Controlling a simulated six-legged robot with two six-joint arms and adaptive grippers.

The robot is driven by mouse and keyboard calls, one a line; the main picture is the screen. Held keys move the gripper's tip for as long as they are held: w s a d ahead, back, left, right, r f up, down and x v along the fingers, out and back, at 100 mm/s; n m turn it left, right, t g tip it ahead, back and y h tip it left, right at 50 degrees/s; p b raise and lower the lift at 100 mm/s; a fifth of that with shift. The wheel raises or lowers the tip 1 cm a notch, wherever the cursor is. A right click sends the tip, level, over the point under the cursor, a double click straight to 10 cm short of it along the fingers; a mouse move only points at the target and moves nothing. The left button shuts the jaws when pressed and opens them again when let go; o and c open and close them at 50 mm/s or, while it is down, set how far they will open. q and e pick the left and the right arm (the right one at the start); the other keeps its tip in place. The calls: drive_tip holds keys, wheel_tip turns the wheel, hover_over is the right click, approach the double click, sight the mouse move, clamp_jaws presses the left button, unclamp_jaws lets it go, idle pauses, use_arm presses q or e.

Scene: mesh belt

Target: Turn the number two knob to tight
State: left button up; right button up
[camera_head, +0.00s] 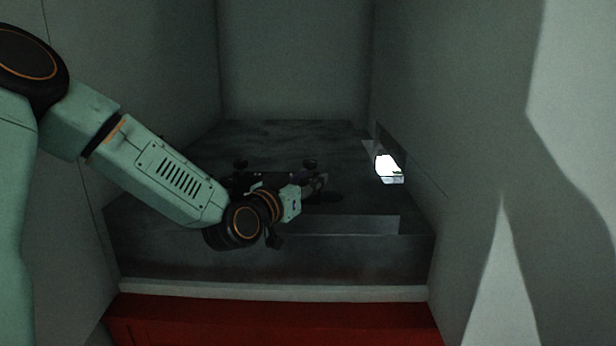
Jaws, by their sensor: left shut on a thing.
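A dark machine deck (270,140) fills the recess in front of me. Small dark knobs stand on it: one left of centre (240,163) and one right of centre (310,163). I cannot read any numbers, so I cannot tell which is number two. My left arm reaches in from the left, and its gripper (319,184) is low over the deck, just in front of the right-hand knob. Its fingers are dark and small here; they are shut on a dark knob, mostly hidden by the gripper. My right gripper is not in view.
Pale walls close in the recess on both sides and behind. A bright opening (389,168) shows at the right wall. A raised grey ledge (350,225) lies in front of the gripper. A pale edge (270,292) and a red panel (270,320) run along the front.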

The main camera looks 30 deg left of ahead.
use_arm(q)
drive_tip(key=shift+f, duration=0.1)
idle(0.4)
drive_tip(key=o, duration=1.2)
